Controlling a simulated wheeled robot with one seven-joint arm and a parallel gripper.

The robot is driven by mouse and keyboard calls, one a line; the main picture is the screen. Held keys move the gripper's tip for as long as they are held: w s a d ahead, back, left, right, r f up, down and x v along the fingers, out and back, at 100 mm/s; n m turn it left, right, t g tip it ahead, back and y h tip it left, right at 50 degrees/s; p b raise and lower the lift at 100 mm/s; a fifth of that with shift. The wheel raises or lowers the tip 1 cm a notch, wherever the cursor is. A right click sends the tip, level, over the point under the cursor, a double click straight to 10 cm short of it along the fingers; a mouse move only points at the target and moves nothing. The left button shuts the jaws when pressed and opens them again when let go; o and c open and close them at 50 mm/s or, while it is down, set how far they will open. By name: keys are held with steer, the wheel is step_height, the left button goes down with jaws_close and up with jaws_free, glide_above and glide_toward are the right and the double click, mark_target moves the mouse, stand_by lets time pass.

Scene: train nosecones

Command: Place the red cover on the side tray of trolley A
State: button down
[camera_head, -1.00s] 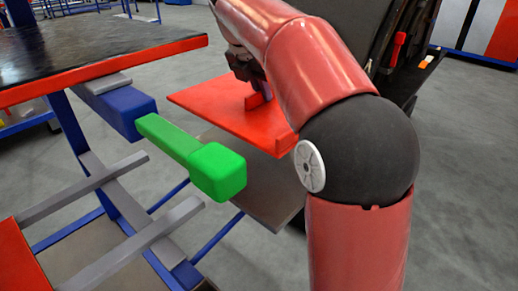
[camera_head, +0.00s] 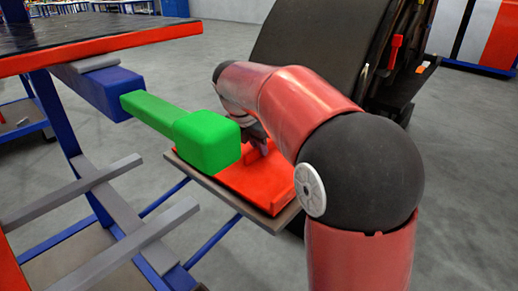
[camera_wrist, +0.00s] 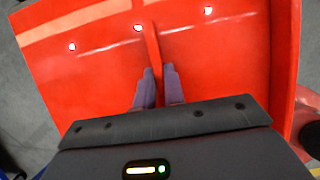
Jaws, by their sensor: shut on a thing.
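The red cover (camera_head: 240,183) is a flat red panel with an upright rib. It lies flat over the brown side tray (camera_head: 228,203) and appears to rest on it, though any small gap is hard to see. The tray's rim shows along the cover's near edge. My gripper (camera_wrist: 158,78) is shut on the rib of the cover (camera_wrist: 90,70) in the wrist view. In the head view my gripper (camera_head: 262,148) is partly hidden behind my arm. A green block-ended handle (camera_head: 207,140) hides part of the cover and tray.
The trolley with a red-edged dark top (camera_head: 95,58) and blue frame stands at left, its grey bars (camera_head: 120,255) sticking out. A large dark panel (camera_head: 315,52) stands behind the tray. Open grey floor lies at right.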

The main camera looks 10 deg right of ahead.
steer(key=shift+f, duration=0.15)
steer(key=c, duration=1.9)
jaws_free()
steer(key=shift+f, duration=0.1)
steer(key=o, duration=0.4)
steer(key=v, duration=0.3)
steer(key=shift+w+p, duration=0.1)
steer(key=shift+p, duration=0.3)
steer(key=s+a, duration=0.2)
steer(key=a, duration=0.1)
steer(key=s+a, duration=0.5)
steer(key=a, duration=0.1)
steer(key=shift+s+a, duration=0.15)
steer(key=shift+a, duration=0.25)
